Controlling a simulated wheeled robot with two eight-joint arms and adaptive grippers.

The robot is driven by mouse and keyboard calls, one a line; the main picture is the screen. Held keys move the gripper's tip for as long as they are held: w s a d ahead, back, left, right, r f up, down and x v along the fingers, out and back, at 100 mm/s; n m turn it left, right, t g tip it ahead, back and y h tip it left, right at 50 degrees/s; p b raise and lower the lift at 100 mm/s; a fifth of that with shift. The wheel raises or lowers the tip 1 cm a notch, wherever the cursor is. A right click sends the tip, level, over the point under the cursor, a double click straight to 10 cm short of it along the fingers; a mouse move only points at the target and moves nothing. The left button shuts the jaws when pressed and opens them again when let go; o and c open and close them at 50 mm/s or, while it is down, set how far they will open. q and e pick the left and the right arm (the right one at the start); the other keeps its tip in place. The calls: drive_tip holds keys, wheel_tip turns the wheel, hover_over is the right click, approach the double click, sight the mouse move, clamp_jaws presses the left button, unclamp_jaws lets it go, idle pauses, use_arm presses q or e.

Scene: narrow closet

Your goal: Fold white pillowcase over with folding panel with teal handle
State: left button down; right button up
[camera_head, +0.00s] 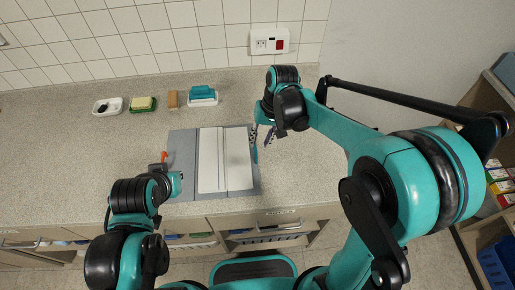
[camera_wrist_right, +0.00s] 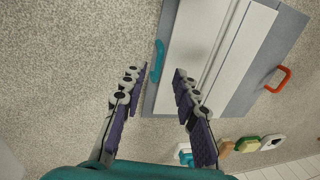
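The white pillowcase (camera_head: 211,165) lies flat on a grey folding board (camera_head: 183,150) on the counter, with a lengthwise line dividing it. It also shows in the right wrist view (camera_wrist_right: 245,40). The teal handle (camera_wrist_right: 157,62) is on the board's right edge in the head view (camera_head: 254,154). An orange handle (camera_wrist_right: 281,79) is on the opposite edge. My right gripper (camera_wrist_right: 153,84) is open and empty; its fingertips are close to the teal handle, one on each side of it in the picture, and contact is unclear. My left gripper (camera_head: 175,184) is by the board's left edge; its fingers are hidden.
Behind the board stand a white dish (camera_head: 107,106), a yellow-topped sponge (camera_head: 143,104), a tan block (camera_head: 173,99) and a teal item in a white tray (camera_head: 202,95). A wall socket (camera_head: 269,41) is behind. The counter right of the board is clear.

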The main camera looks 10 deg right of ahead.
sight(256, 152)
drive_tip(key=b+x, duration=0.1)
drive_tip(key=x, duration=0.4)
drive_tip(key=shift+f, duration=0.2)
clamp_jaws()
